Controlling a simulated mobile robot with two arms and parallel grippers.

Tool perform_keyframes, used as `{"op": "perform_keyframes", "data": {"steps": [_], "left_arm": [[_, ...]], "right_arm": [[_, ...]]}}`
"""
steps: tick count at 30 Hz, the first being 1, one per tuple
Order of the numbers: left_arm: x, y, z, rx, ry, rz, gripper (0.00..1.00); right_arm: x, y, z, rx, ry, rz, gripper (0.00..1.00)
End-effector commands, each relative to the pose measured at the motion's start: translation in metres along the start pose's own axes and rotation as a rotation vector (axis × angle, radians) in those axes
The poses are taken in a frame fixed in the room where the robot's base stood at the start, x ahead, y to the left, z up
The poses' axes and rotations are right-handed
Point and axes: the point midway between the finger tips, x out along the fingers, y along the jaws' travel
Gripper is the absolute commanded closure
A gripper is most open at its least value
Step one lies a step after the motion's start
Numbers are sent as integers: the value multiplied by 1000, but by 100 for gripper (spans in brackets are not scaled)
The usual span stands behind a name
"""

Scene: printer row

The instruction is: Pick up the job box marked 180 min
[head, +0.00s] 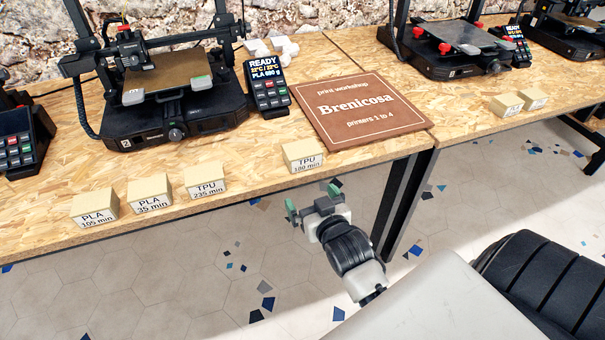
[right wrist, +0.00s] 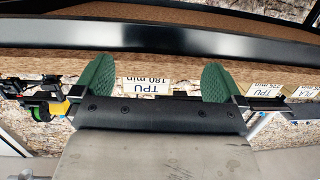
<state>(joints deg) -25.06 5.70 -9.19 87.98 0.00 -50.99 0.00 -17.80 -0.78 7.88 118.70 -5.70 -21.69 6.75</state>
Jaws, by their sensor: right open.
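The job box marked TPU 180 min (head: 302,157) is a small tan box with a white label, standing at the front edge of the wooden table. My right gripper (head: 312,200) is open and empty, in front of the table edge and apart from the box. In the right wrist view the box's label (right wrist: 147,86) appears upside down between the two green fingers (right wrist: 157,78). My left gripper is not in view.
Boxes marked TPU 235 min (head: 206,181), PLA 35 min (head: 150,193) and PLA 105 min (head: 95,208) stand to the left along the edge. A printer (head: 170,105) and a brown Brenicosa board (head: 360,108) are behind. Dark table legs (head: 388,205) stand right of the gripper.

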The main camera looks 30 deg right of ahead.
Motion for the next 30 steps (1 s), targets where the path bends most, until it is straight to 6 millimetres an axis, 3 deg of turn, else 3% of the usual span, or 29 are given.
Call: {"op": "perform_keyframes", "data": {"steps": [3, 6, 9, 15, 23, 30], "left_arm": [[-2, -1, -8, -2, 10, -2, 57], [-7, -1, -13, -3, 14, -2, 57], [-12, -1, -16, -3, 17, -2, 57], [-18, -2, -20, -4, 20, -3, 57], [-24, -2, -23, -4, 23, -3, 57], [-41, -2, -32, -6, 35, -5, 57]], "right_arm": [[-14, 12, -41, 13, 120, 32, 0], [-21, 17, -61, 15, 169, 47, 0], [-14, 19, -70, 16, 187, 51, 0], [17, 20, -77, 15, 188, 51, 0], [39, 20, -80, 15, 186, 50, 0], [73, 19, -84, 15, 186, 50, 0]]}}
